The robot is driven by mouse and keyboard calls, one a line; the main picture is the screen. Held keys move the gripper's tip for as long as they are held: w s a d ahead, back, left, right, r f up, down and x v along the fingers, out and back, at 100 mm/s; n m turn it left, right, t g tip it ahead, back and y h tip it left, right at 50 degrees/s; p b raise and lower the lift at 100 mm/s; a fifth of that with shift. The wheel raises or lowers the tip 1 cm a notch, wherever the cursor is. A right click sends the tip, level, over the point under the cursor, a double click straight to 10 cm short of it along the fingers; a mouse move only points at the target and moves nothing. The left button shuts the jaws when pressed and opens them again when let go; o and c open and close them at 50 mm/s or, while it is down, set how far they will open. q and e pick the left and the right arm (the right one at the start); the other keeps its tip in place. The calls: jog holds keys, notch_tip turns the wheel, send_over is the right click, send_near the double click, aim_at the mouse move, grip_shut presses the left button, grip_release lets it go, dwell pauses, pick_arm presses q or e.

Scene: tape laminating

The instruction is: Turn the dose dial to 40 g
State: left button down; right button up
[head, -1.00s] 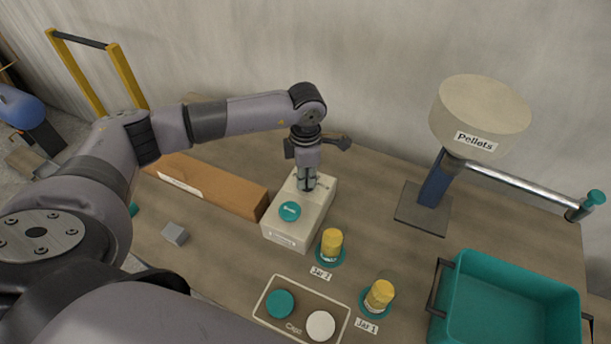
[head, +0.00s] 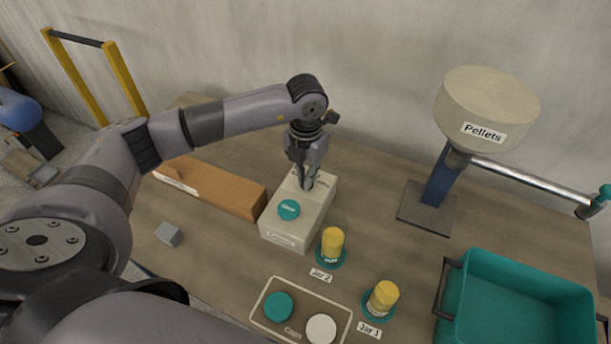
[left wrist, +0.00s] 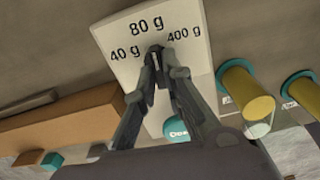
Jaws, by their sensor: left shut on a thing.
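The cream dispenser box (head: 291,228) stands on the table in the head view, with a teal button (head: 288,209) on top near its front. My left gripper (head: 306,183) points down at the rear of its top face. In the left wrist view the box's top face (left wrist: 185,20) carries the marks 40 g at left, 80 g in the middle and 400 g at right. My left gripper's fingertips (left wrist: 158,62) are shut on the dark dose dial (left wrist: 155,48), just below the 80 g mark. The fingers cover most of the dial, so its pointer direction is unclear. My right gripper is not in view.
A caps tray (head: 293,328) lies nearer. A long cardboard box (head: 222,192) is left of the dispenser. The pellets hopper (head: 478,115) and teal bin (head: 520,300) are at right.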

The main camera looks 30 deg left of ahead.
pick_arm(q)
jog(key=n, duration=0.3)
jog(key=shift+d+n, duration=0.1)
jog(key=shift+n, duration=0.3)
jog(key=n, duration=0.2)
jog(key=shift+n+b, duration=0.35)
jog(key=shift+n, duration=0.05)
jog(key=n, duration=0.3)
jog(key=shift+w+d, duration=0.1)
jog(key=shift+w, duration=0.05)
jog(key=shift+r+n, duration=0.1)
jog(key=shift+n, duration=1.6)
jog(key=c, duration=1.7)
grip_release()
